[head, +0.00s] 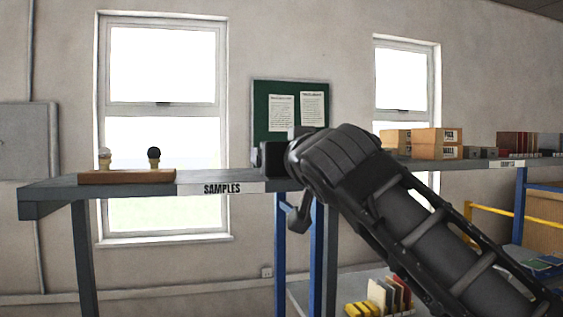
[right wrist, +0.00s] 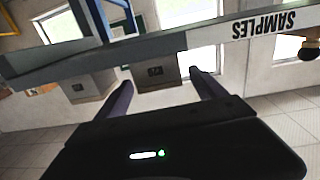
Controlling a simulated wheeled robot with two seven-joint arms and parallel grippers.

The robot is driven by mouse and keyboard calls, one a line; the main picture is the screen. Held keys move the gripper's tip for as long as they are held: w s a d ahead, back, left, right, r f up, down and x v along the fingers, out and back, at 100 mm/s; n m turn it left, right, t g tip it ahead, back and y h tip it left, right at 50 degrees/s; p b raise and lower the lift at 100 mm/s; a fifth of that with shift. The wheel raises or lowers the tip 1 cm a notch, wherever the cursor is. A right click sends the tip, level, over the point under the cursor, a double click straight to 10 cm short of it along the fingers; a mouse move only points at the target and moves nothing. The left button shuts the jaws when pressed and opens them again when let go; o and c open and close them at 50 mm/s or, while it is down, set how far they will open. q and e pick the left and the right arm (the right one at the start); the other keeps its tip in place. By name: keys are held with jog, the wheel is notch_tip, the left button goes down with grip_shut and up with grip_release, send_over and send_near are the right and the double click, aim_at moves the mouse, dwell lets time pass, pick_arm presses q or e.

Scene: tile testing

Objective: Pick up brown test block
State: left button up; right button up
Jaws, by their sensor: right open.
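The right wrist view is upside down. In it my right gripper (right wrist: 162,80) is open, with its two dark fingers apart near the shelf's front edge. A dull grey-brown block (right wrist: 158,73) with a dark label stands on the shelf and appears between the fingers, with no visible grip. A second, greyer block (right wrist: 92,86) stands beside it, partly behind a finger. I cannot tell for certain which is the brown test block. In the head view my right gripper (head: 288,160) reaches the shelf beside the SAMPLES label, and the arm hides much there. My left gripper is out of view.
The grey shelf (head: 130,190) runs across the wall. A wooden stand (head: 127,177) with two knobbed pieces is at left. Cardboard boxes (head: 436,137) and upright reddish tiles (head: 512,143) are at right. Coloured tiles (head: 378,296) stand lower. Shelf space beside the SAMPLES label is clear.

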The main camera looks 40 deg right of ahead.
dwell(0.4)
grip_shut()
dwell(0.8)
